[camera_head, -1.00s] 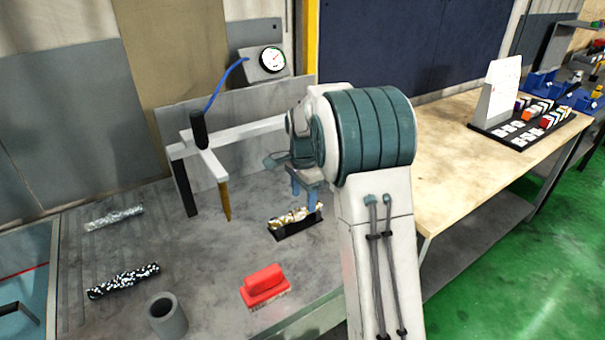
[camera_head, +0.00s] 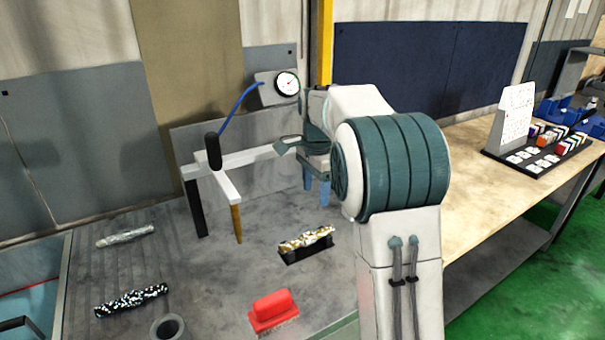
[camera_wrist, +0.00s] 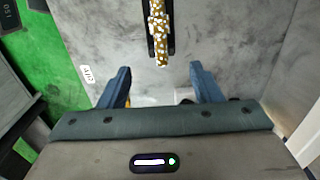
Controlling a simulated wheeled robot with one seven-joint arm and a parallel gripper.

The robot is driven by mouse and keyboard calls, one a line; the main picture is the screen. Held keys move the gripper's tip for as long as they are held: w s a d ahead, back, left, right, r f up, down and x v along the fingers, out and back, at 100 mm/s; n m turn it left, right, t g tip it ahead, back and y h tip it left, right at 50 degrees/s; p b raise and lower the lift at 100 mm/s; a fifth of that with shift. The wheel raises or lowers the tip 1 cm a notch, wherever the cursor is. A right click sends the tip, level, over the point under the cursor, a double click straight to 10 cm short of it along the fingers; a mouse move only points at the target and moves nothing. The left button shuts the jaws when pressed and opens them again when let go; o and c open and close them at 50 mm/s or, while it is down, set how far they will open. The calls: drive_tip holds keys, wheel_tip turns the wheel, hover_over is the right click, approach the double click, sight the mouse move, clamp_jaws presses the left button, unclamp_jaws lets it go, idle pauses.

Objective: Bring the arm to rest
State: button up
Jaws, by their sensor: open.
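My gripper (camera_head: 316,183) hangs above the grey bench at the end of my raised white and teal arm. Its two blue fingers stand apart with nothing between them in the wrist view (camera_wrist: 158,88). A gold and white speckled shaft (camera_head: 305,238) lies on a black holder (camera_head: 292,258) below and left of the fingers. The speckled shaft also shows in the wrist view (camera_wrist: 158,28), ahead of the fingers and apart from them. My arm hides part of the bench's right side.
A red brush (camera_head: 271,308), a grey cup (camera_head: 170,329), a black speckled shaft (camera_head: 131,299) and a silver one (camera_head: 125,236) lie on the bench. A wooden table (camera_head: 468,185) is at right.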

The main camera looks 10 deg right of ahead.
drive_tip(key=s+a+f+n+t, duration=0.1)
drive_tip(key=s+n, duration=0.6)
drive_tip(key=s, duration=0.7)
drive_tip(key=s+a+f+n+t, duration=0.1)
drive_tip(key=s+n, duration=0.6)
drive_tip(key=s, duration=0.8)
drive_tip(key=shift+s+a+f+t, duration=0.15)
drive_tip(key=shift+f+t, duration=0.35)
drive_tip(key=shift+f, duration=0.2)
